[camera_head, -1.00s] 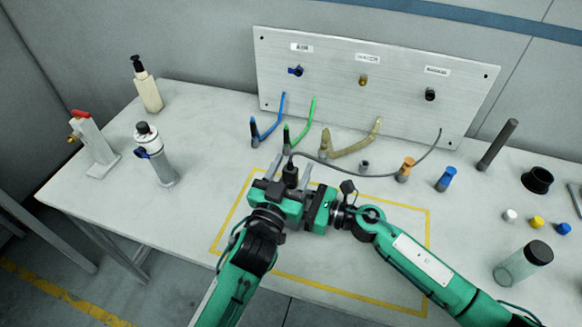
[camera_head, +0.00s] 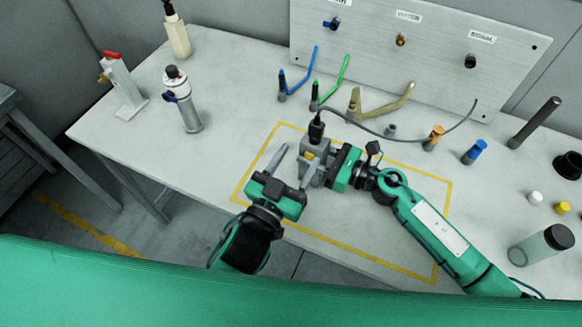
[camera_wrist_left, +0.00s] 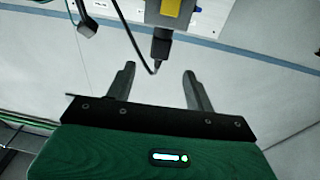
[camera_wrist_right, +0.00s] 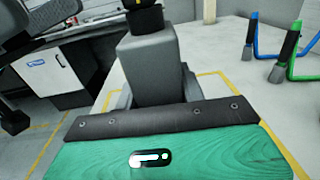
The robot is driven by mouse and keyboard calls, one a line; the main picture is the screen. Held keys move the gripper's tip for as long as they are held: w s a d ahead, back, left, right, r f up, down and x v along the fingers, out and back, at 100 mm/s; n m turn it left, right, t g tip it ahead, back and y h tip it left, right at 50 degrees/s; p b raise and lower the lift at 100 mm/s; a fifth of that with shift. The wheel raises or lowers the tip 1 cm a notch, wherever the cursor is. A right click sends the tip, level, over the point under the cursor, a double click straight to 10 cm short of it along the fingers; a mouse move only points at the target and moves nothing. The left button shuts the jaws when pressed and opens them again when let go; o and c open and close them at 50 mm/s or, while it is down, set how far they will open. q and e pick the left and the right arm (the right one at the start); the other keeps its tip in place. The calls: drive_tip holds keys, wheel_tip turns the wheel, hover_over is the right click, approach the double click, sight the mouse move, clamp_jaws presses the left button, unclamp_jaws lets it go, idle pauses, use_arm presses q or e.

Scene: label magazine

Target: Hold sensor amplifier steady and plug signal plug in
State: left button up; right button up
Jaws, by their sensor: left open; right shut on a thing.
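The sensor amplifier (camera_head: 314,170) is a grey block with a yellow patch. It is above the table inside the yellow outline, and fills the middle of the right wrist view (camera_wrist_right: 152,68). My right gripper (camera_head: 327,166) is shut on it from the right. The black signal plug (camera_head: 316,131) stands upright at its top with a grey cable. In the left wrist view the plug (camera_wrist_left: 161,46) meets the amplifier (camera_wrist_left: 172,10) with no visible gap; I cannot tell how deep it sits. My left gripper (camera_head: 296,163) is open and empty, just left of the amplifier.
A metal panel (camera_head: 430,50) with ports stands behind. A bottle (camera_head: 183,100) stands at left. The front-left table is clear.

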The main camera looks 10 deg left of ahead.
use_arm(q)
drive_tip(key=shift+v, duration=0.9)
use_arm(e)
drive_tip(key=o, duration=1.2)
drive_tip(key=shift+o, duration=0.2)
